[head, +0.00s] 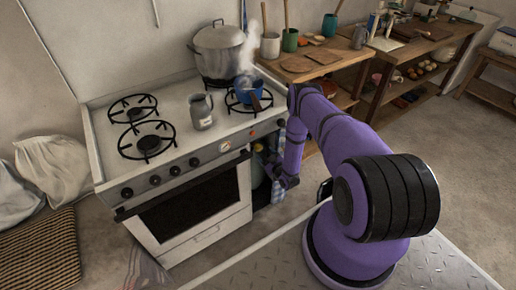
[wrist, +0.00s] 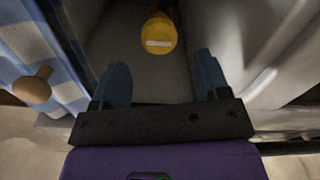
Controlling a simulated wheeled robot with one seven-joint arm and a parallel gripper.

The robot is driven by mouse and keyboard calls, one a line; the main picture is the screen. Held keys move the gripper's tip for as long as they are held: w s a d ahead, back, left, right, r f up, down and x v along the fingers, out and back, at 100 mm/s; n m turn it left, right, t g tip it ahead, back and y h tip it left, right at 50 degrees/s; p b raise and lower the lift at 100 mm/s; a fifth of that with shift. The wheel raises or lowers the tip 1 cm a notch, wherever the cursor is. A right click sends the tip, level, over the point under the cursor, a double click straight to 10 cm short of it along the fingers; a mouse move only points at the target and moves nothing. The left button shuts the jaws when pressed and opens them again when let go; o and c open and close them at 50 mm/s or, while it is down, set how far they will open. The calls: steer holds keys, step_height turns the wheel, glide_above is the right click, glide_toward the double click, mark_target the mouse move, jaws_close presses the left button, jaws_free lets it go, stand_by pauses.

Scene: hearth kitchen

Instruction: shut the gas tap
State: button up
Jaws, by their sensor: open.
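A round yellow knob with a pale bar across it, which looks like the gas tap (wrist: 158,35), sits at the top middle of the wrist view, in a dark recess. My gripper (wrist: 160,76) is open and empty, its two blue fingers pointing toward the yellow knob, with the knob beyond the tips and between them in the picture. In the head view my arm reaches down at the right side of the white stove (head: 222,184), and my gripper is low there, mostly hidden.
A blue checked cloth (wrist: 50,45) hangs at left in the wrist view, near a round brown knob (wrist: 33,87). A steaming blue pan (head: 247,84), a grey jug (head: 201,111) and a large pot (head: 218,50) stand on the stove. A wooden worktable (head: 330,65) adjoins at right.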

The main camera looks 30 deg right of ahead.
mark_target(260, 149)
steer(key=shift+w+a, duration=0.1)
steer(key=shift+w, duration=3.05)
steer(key=c, duration=0.9)
